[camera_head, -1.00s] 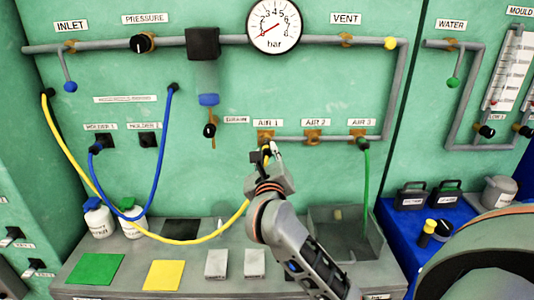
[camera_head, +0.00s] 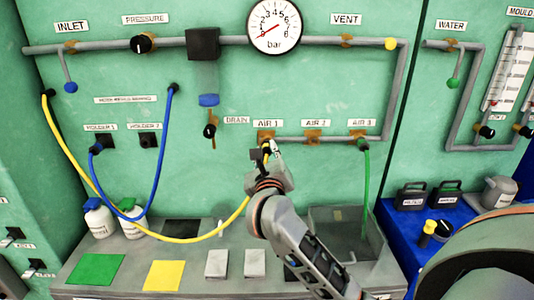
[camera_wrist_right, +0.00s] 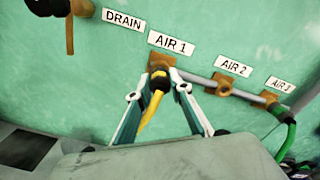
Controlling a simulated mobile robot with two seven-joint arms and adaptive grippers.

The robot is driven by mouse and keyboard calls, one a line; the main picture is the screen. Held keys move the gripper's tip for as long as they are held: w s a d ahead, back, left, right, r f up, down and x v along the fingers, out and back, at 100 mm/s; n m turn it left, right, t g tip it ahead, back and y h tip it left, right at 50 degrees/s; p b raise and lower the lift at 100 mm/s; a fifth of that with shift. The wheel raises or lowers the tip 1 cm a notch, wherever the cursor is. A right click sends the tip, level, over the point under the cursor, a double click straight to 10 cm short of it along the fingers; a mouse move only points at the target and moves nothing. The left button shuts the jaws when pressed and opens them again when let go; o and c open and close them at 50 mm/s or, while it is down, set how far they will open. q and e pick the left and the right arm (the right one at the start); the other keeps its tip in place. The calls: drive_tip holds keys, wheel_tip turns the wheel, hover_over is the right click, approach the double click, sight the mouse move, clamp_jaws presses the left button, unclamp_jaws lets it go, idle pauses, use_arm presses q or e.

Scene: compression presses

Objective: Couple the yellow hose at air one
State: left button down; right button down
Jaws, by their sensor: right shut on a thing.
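The yellow hose (camera_head: 185,240) hangs in a loop from a dark fitting at the upper left and rises to the AIR 1 outlet. My right gripper (camera_head: 267,151) is shut on the hose's end just below AIR 1. In the right wrist view the gripper (camera_wrist_right: 163,92) has its fingers either side of the yellow hose end (camera_wrist_right: 152,103). The hose's dark tip meets the brass AIR 1 port (camera_wrist_right: 160,62); whether it is locked on, I cannot tell. The AIR 1 label (camera_head: 267,123) is above. My left gripper is not in view.
A green hose (camera_head: 366,190) hangs from AIR 3 into a grey bin (camera_head: 330,212). AIR 2 (camera_head: 313,137) is bare. A blue hose (camera_head: 160,165) loops down to HOLDER 1. The drain valve (camera_head: 209,130) is left of AIR 1. Bottles (camera_head: 98,220) stand on the bench.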

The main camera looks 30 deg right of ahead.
drive_tip(key=shift+x, duration=1.1)
drive_tip(key=c, duration=1.7)
unclamp_jaws()
drive_tip(key=shift+d, duration=0.1)
drive_tip(key=v, duration=1.2)
